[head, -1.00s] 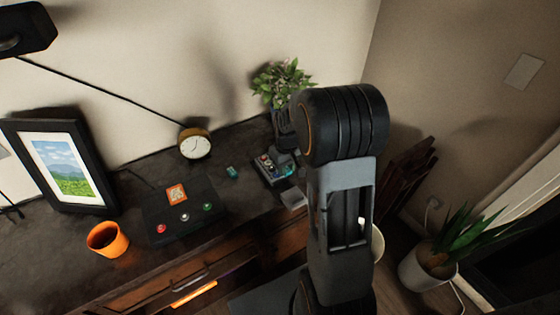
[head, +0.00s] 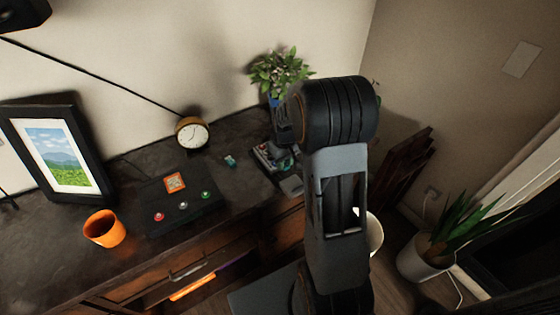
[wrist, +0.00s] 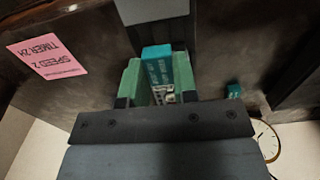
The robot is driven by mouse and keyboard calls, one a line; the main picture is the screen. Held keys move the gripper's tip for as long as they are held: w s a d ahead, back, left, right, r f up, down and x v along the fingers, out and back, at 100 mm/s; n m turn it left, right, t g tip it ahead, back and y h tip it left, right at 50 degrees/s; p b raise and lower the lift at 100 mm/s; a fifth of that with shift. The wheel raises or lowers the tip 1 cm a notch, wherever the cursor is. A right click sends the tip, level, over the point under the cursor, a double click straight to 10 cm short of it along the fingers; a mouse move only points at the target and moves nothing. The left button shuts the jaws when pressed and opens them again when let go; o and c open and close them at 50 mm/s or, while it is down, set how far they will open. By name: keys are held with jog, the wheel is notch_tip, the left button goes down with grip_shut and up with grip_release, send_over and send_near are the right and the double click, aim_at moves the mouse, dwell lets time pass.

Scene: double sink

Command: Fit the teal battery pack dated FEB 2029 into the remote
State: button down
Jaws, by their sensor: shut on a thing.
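My gripper (wrist: 160,88) has green fingertips and is shut on a teal battery pack (wrist: 158,66) in the wrist view. The pack stands between the fingers with pale print on its near face, too small and angled to read. A second small teal pack (wrist: 234,91) lies apart on the dark desk, right of the gripper; it also shows in the head view (head: 230,161). A grey piece (wrist: 155,10) lies just past the held pack; I cannot tell if it is part of the remote. My arm partly hides the area around the gripper in the head view.
A pink note (wrist: 48,58) reads SPEED 2, TIMER 2H. A clock (head: 192,133), a plant (head: 280,72), a black box with coloured buttons (head: 182,205), an orange cup (head: 104,229) and a picture frame (head: 58,160) stand on the desk. The desk's front edge is near.

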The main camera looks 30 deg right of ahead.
aim_at(284, 177)
notch_tip(284, 177, down, 2)
jog(key=shift+f+b, duration=0.1)
jog(key=shift+b, duration=0.5)
jog(key=shift+s+a, duration=0.1)
dwell(1.2)
jog(key=shift+f+b, duration=0.95)
jog(key=shift+f, duration=0.55)
jog(key=c, duration=0.8)
grip_release()
